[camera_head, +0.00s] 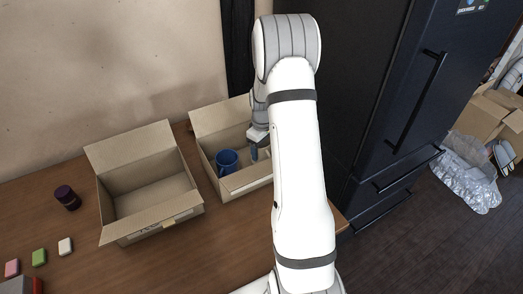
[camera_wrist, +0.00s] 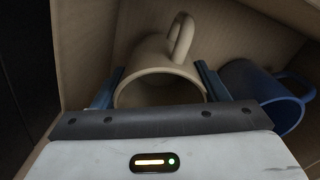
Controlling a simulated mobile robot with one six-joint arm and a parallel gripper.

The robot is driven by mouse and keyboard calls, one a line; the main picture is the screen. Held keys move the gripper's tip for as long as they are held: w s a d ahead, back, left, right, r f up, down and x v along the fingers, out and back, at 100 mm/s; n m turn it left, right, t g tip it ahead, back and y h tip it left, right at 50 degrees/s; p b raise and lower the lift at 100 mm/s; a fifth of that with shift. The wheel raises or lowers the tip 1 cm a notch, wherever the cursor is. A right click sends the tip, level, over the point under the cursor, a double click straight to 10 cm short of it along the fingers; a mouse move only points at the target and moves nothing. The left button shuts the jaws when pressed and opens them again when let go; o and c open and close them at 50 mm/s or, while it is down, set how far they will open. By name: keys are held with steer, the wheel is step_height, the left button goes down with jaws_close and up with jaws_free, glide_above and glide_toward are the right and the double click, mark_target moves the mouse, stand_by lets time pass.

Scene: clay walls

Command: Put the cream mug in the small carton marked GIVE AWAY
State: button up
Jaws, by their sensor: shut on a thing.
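The cream mug (camera_wrist: 148,58) shows in the wrist view between the two blue fingers of my gripper (camera_wrist: 159,72), which is shut on it. Its open rim faces the camera and its handle points to the top of the picture. Cardboard walls surround it. In the head view my gripper (camera_head: 257,148) is in the right-hand carton (camera_head: 233,189); the cream mug is hidden there. I cannot tell whether the mug touches the carton floor. A second open carton (camera_head: 122,239) stands to the left. Its front marking is too small to read.
A blue mug (camera_head: 227,161) is in the right-hand carton, close beside the cream mug; it also shows in the wrist view (camera_wrist: 262,96). A dark purple object (camera_head: 67,197) and several small blocks, one green (camera_head: 39,257), lie on the table at left. A dark fridge (camera_head: 400,90) stands at right.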

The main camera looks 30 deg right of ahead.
steer(key=shift+f, duration=0.65)
steer(key=shift+f, duration=0.15)
steer(key=o, duration=0.9)
